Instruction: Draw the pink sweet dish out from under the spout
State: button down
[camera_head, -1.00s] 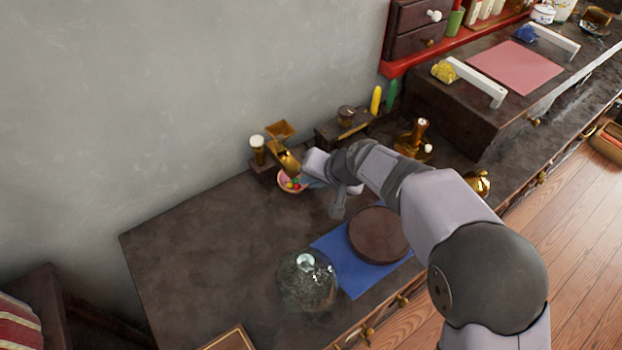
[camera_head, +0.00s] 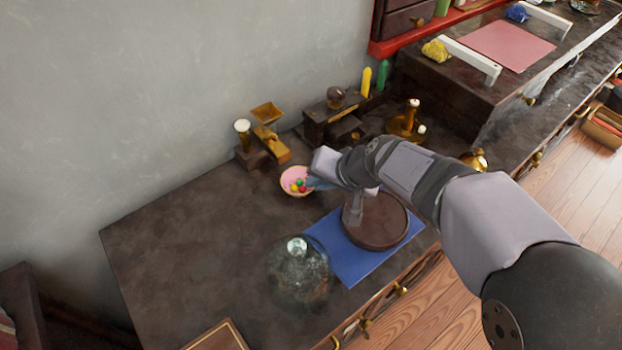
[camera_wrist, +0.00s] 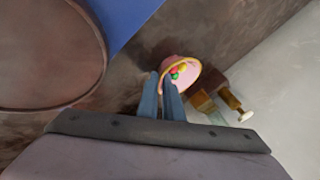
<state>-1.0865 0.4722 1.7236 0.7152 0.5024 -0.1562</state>
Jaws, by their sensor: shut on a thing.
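The pink sweet dish (camera_head: 288,184) holds several small coloured sweets and sits on the dark counter, in front of the brass spout (camera_head: 272,146) and clear of it. In the wrist view the dish (camera_wrist: 187,64) lies at the fingertips, with red, yellow and green sweets inside. My gripper (camera_head: 312,184) comes from the right and is shut on the dish's near rim. In the wrist view the two blue-grey fingers (camera_wrist: 161,84) are close together at the rim. Whether the dish is touching the counter or slightly raised is hard to tell.
A round brown stand (camera_head: 376,236) on a blue cloth (camera_head: 350,270) lies below my arm. A glass dome (camera_head: 298,272) stands left of it. A white-knobbed dispenser (camera_head: 243,134) and a brass candlestick-like piece (camera_head: 407,124) stand behind. The counter's left part is bare.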

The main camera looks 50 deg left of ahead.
jog(key=shift+d, duration=0.45)
jog(key=c, duration=1.8)
grip_release()
jog(key=shift+c, duration=0.2)
jog(key=shift+d, duration=0.1)
jog(key=v, duration=0.7)
jog(key=shift+r, duration=0.2)
